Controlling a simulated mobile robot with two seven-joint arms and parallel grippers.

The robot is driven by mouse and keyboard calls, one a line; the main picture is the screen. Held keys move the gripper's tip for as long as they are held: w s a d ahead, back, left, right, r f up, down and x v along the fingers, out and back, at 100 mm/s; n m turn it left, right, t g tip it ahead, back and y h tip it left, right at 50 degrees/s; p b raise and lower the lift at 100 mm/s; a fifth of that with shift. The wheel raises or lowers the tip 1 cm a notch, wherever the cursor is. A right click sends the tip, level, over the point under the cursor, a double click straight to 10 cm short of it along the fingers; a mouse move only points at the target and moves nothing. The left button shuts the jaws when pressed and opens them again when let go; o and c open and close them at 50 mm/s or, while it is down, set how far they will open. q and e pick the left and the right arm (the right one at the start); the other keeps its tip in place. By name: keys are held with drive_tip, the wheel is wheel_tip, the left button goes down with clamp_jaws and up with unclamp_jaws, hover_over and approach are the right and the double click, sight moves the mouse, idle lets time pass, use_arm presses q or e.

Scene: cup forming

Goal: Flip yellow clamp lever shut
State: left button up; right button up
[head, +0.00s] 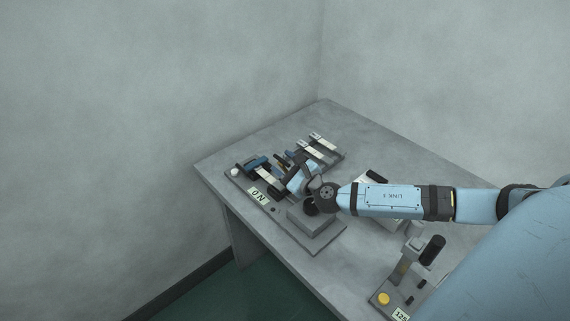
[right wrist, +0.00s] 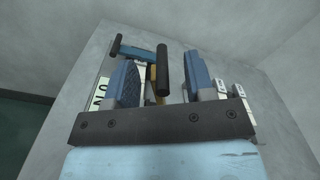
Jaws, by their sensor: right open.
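The yellow clamp lever (right wrist: 151,82) shows in the right wrist view as a narrow yellow arm, partly hidden behind a black cylindrical grip (right wrist: 162,66). My right gripper (right wrist: 161,84) is open, with one blue finger on each side of the black grip. I see gaps on both sides, and it does not look clamped. In the head view my right gripper (head: 297,178) is over the clamp fixture on the table and hides part of it. The lever is too small there to judge its angle. My left gripper is not in view.
The fixture has a blue bar (right wrist: 137,51) with black ends, an ON label (head: 258,195) and a white knob (head: 235,172). Pale-topped bars (head: 322,142) lie behind it. Another station with a yellow button (head: 384,298) stands at front right. The table's (head: 335,113) back right is clear.

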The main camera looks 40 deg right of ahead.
drive_tip(key=shift+s, duration=0.1)
drive_tip(key=s, duration=0.7)
drive_tip(key=shift+s+d+b, duration=0.2)
drive_tip(key=shift+d+b, duration=0.1)
